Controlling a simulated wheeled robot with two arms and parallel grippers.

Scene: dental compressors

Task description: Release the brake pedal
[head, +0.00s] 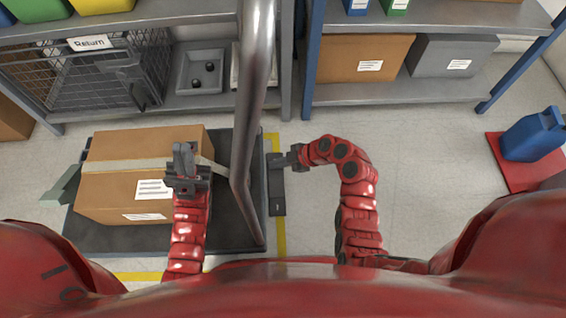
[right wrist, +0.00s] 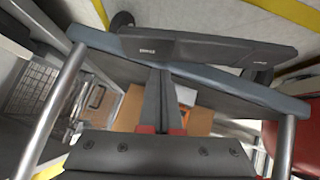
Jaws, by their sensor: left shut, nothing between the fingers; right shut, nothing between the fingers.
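The brake pedal (head: 277,195) is a dark grey bar at the right edge of the dark platform cart (head: 243,215). In the right wrist view the pedal (right wrist: 205,48) is a wide dark bar with small white lettering, beside the cart's blue-grey edge (right wrist: 200,78). My right gripper (head: 281,160) is shut and empty at the pedal's far end; it also shows in the right wrist view (right wrist: 161,72), its fingertips near the pedal. I cannot tell whether they touch.
A cardboard box (head: 110,195) sits on the cart. The cart's metal handle (head: 254,75) rises between my arms. Shelves with a wire basket (head: 85,75) and boxes (head: 350,57) stand behind. A blue jug (head: 533,135) is on a red mat at right.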

